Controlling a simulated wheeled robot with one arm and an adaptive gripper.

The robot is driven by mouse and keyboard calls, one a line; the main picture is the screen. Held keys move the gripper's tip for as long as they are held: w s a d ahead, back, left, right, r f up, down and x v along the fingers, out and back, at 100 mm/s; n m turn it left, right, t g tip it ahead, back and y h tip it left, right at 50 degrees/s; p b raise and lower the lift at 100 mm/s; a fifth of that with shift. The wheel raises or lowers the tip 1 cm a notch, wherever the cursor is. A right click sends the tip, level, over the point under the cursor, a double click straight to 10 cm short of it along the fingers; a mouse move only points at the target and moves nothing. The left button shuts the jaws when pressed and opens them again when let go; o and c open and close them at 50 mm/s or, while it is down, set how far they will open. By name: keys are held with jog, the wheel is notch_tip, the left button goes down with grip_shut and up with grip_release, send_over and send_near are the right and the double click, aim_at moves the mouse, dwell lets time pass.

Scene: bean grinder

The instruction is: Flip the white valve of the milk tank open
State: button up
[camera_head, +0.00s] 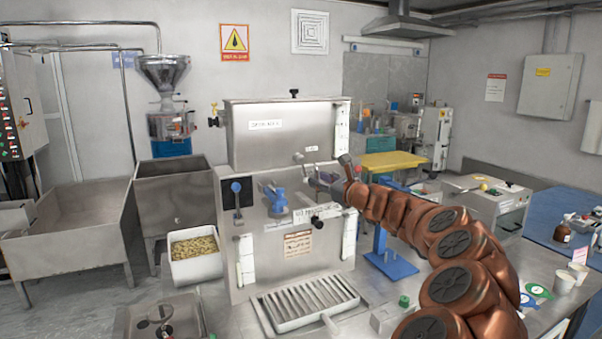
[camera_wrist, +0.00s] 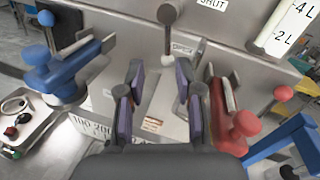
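The steel milk tank (camera_head: 285,135) stands on the counter in the head view. In the wrist view its white valve shows as a grey pivot ball (camera_wrist: 167,13) with a stem hanging down to a small white knob (camera_wrist: 166,60). A SHUT label (camera_wrist: 212,3) is right of the pivot. My gripper (camera_wrist: 159,82) is open and empty, its purple-padded fingers spread to either side below the knob. The knob appears between the fingertips, seemingly just beyond them; contact cannot be told. In the head view my gripper (camera_head: 322,181) is small and close to the tank front.
A blue valve (camera_wrist: 55,75) is left of my fingers and a red valve (camera_wrist: 235,125) right of them, both close. A level gauge (camera_wrist: 285,28) is at the upper right. A slatted drip tray (camera_head: 307,303) lies below the tank front.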

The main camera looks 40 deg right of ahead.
aim_at(305, 173)
jog(key=shift+m, duration=0.3)
jog(key=shift+w+d+f+p, duration=0.15)
jog(key=shift+w+p, duration=0.25)
jog(key=shift+w, duration=0.95)
jog(key=shift+w+d+r+p, duration=0.15)
jog(key=shift+w+p, duration=0.3)
jog(key=shift+w, duration=0.95)
jog(key=shift+w+d+f+p, duration=0.1)
jog(key=shift+w+d+p, duration=0.25)
jog(key=shift+w, duration=1)
jog(key=shift+a, duration=0.1)
jog(key=shift+h, duration=0.3)
jog(key=shift+c, duration=0.2)
grip_shut()
